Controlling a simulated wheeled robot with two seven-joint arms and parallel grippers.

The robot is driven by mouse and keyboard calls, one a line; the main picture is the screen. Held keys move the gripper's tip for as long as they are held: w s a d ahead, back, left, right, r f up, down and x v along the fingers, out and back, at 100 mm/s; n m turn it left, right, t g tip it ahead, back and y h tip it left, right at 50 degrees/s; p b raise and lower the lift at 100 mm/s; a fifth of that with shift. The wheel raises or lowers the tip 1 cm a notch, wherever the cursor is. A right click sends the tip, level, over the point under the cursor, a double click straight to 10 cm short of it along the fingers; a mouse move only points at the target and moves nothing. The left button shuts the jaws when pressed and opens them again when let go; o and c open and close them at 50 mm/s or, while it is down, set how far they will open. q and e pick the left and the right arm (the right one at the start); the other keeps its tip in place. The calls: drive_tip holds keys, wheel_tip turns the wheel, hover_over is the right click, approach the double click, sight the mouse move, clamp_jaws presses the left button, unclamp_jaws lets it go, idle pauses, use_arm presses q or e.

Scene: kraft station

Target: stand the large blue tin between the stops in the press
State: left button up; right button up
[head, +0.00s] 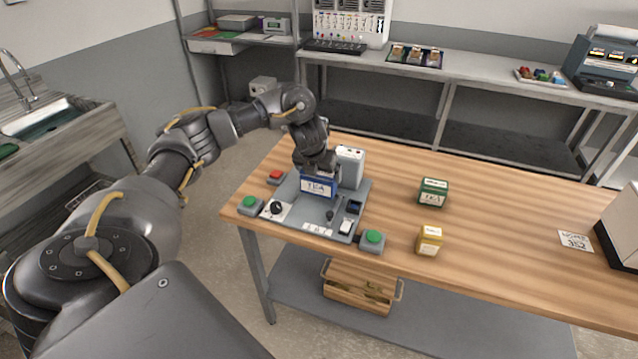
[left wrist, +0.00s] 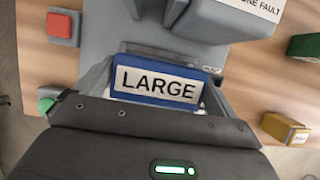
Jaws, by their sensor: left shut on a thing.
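The large blue tin (head: 319,187) is upright at the press (head: 291,200), on the near side of its grey-white column. Its label reads TEA in the head view, and its top reads LARGE in the left wrist view (left wrist: 158,84). My left gripper (head: 318,172) is above the tin, shut on it with a finger at each side. The stops are hidden by the tin and gripper, and I cannot tell whether the tin touches the press bed. My right gripper is not in view.
Green buttons (head: 249,203) and (head: 373,238) flank the press front, and a red button (head: 276,176) is at its left. A green tin (head: 433,192) and a yellow tin (head: 429,240) stand to the right. Beyond them the wooden table (head: 500,225) is mostly clear.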

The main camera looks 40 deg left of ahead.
sight(318, 181)
use_arm(q)
wheel_tip(318, 181, down, 3)
drive_tip(key=shift+s+r, duration=0.1)
drive_tip(key=shift+r, duration=0.1)
drive_tip(key=shift+a+f, duration=0.1)
drive_tip(key=shift+f, duration=0.3)
drive_tip(key=shift+f+b, duration=0.1)
drive_tip(key=shift+b, duration=0.25)
drive_tip(key=o, duration=0.7)
drive_tip(key=shift+o, duration=0.2)
drive_tip(key=shift+r, duration=0.2)
drive_tip(key=p+v, duration=0.4)
drive_tip(key=v, duration=0.8)
drive_tip(key=shift+p, duration=0.4)
